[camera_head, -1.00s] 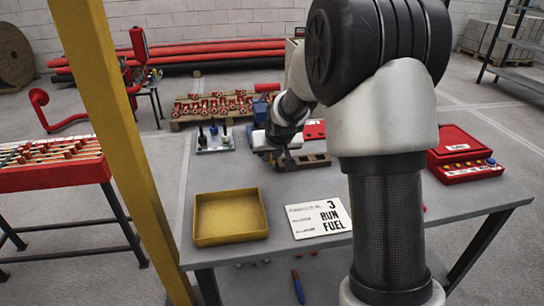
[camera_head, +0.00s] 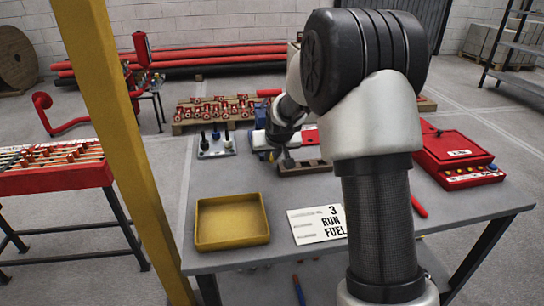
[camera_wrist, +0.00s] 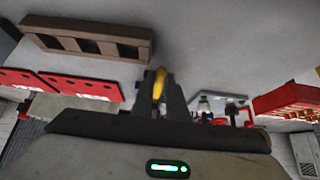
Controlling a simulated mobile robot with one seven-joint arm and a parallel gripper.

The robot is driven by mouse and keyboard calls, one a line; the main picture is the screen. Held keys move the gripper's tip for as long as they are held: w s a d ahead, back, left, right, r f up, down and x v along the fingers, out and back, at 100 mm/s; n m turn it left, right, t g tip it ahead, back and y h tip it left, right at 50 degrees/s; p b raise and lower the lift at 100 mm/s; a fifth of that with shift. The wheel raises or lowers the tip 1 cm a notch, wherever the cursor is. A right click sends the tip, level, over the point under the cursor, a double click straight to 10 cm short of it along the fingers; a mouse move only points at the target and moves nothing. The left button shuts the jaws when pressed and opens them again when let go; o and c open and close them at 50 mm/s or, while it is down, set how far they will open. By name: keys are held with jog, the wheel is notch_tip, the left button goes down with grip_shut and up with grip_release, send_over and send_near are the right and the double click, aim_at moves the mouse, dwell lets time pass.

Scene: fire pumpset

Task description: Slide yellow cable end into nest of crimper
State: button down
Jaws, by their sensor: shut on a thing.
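My gripper (camera_wrist: 161,88) is shut on a yellow piece, the yellow cable end (camera_wrist: 158,84), which shows between the fingers in the wrist view. In the head view my gripper (camera_head: 288,160) is low over the far part of the grey table, beside a brown slotted block (camera_head: 304,168). The block also shows at the upper left of the wrist view (camera_wrist: 85,41), apart from the fingers. A blue device (camera_head: 262,139), perhaps the crimper, stands behind my wrist, mostly hidden. I cannot make out its nest.
A stand with several small bottles (camera_head: 216,145) is left of my gripper. A yellow tray (camera_head: 231,222) and a lettered sign (camera_head: 318,224) lie nearer. A red case (camera_head: 452,156) stands at the right. A yellow post (camera_head: 112,130) rises at the left. My arm hides the table's middle.

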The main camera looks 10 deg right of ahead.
jog(key=shift+w, duration=1.05)
jog(key=c, duration=1.7)
grip_release()
jog(key=shift+o, duration=0.2)
jog(key=shift+s+r, duration=0.1)
jog(key=p+v, duration=0.3)
jog(key=v, duration=1.4)
jog(key=shift+p, duration=0.4)
jog(key=shift+r, duration=0.1)
